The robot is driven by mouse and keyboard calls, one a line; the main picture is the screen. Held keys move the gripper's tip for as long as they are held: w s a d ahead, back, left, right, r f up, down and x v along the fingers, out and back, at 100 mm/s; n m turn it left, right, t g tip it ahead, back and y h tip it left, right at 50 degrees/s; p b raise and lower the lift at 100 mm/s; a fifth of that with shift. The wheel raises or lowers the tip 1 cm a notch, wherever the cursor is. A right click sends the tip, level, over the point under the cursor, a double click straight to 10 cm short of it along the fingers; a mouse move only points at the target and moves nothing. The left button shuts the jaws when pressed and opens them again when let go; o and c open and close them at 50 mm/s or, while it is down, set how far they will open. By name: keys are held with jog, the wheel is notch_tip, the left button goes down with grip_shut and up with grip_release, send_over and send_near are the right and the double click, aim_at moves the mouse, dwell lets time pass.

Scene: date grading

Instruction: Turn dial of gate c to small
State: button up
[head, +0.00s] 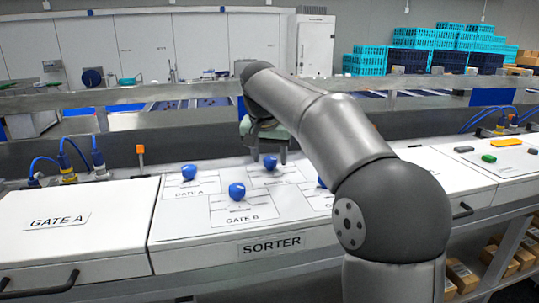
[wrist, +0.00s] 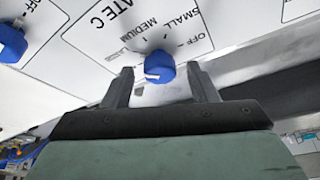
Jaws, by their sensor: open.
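The blue dial of gate C (head: 269,162) stands on the white sorter panel (head: 290,222). In the wrist view the dial (wrist: 160,63) sits between my fingertips, with a gap on each side. A white mark shows on its lower-left side. I cannot tell for sure which setting it marks. The gate C label plate (wrist: 112,32) reads MEDIUM, SMALL and OFF around the dial; another word at left is too small to read. My gripper (head: 269,157) is open over the dial, its fingers pointing down; it also shows in the wrist view (wrist: 160,76).
The gate A dial (head: 188,172) and gate B dial (head: 236,191) stand to the left on the same panel. Another blue dial (head: 321,183) is partly hidden by my arm. A metal rail (head: 170,118) runs behind the panel.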

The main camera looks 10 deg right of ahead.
jog(key=c, duration=1)
jog(key=m+p, duration=0.1)
jog(key=m, duration=0.1)
jog(key=m+g+h+p, duration=0.1)
jog(key=shift+w+a+r+m+p, duration=0.1)
jog(key=shift+a+r+m+p, duration=0.1)
jog(key=shift+m+p, duration=0.2)
jog(key=m+p, duration=0.1)
jog(key=m, duration=0.1)
jog(key=m+g+h, duration=0.1)
jog(key=m, duration=0.1)
jog(key=shift+w+f+m+p, duration=0.1)
jog(key=shift+w+m+p, duration=0.05)
jog(key=shift+m+p, duration=0.2)
jog(key=m+g, duration=0.1)
jog(key=m, duration=0.1)
jog(key=m+g, duration=0.1)
jog(key=m, duration=0.1)
jog(key=shift+w+f+m+h, duration=0.1)
jog(key=shift+w+m+h, duration=0.1)
jog(key=shift+m+h, duration=0.1)
jog(key=m+g, duration=0.2)
jog(key=m, duration=0.2)
jog(key=shift+w+m, duration=0.1)
jog(key=shift+m, duration=0.15)
